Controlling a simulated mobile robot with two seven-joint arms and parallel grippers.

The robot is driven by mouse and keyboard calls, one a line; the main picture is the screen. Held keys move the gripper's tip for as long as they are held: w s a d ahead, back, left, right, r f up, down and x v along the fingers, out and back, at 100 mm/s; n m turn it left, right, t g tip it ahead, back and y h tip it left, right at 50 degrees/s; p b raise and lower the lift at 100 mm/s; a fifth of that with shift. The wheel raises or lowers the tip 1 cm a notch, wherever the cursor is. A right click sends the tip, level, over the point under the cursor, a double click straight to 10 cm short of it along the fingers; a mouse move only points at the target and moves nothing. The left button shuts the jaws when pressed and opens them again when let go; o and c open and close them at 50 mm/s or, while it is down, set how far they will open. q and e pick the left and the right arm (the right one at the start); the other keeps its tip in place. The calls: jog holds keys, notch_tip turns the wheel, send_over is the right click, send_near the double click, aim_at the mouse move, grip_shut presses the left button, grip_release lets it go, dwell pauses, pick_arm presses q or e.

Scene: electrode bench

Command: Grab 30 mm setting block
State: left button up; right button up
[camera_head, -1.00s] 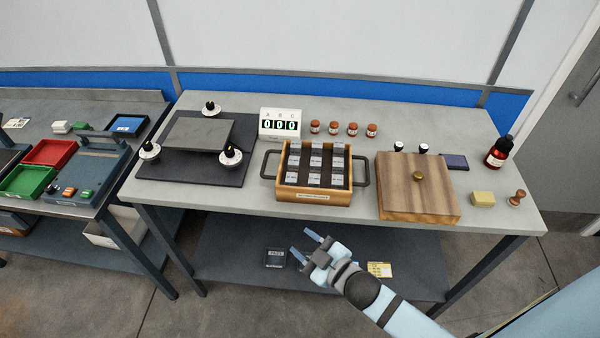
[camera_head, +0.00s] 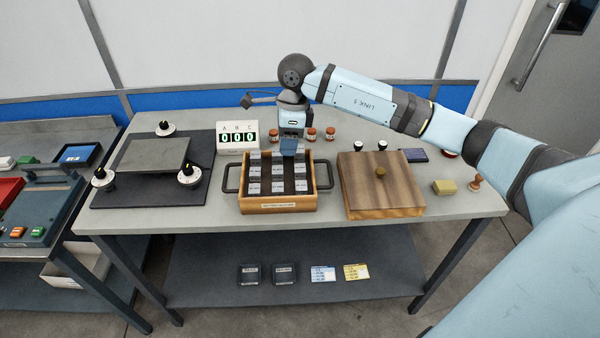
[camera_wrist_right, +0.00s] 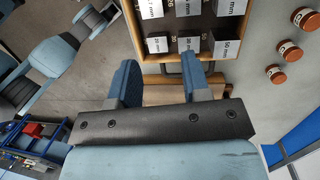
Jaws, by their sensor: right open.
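Several grey setting blocks stand in rows in a wooden tray (camera_head: 278,206); in the wrist view they are labelled metal blocks, and one at the near corner reads 50 mm (camera_wrist_right: 226,48).
The tray has dark side handles (camera_head: 231,178). A wooden board with a knob (camera_head: 382,195) stands to its right. Brown bottles (camera_head: 330,134) and a counter display (camera_head: 237,138) stand behind. A dark plate with knobs (camera_head: 150,195) is at left. Bare bench lies along the front edge.

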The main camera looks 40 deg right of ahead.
jog(key=w+d+r+h, duration=0.1)
jog(key=d+r+h, duration=0.1)
jog(key=d, duration=0.2)
send_over(300, 167)
notch_tip(300, 167, down, 7)
jog(key=shift+r+p, duration=0.1)
jog(key=shift+p, duration=0.2)
jog(key=shift+f, duration=0.9)
notch_tip(300, 167, down, 5)
jog(key=shift+r+p, duration=0.1)
jog(key=shift+p, duration=0.45)
jog(key=c, duration=0.7)
jog(key=shift+r, duration=0.1)
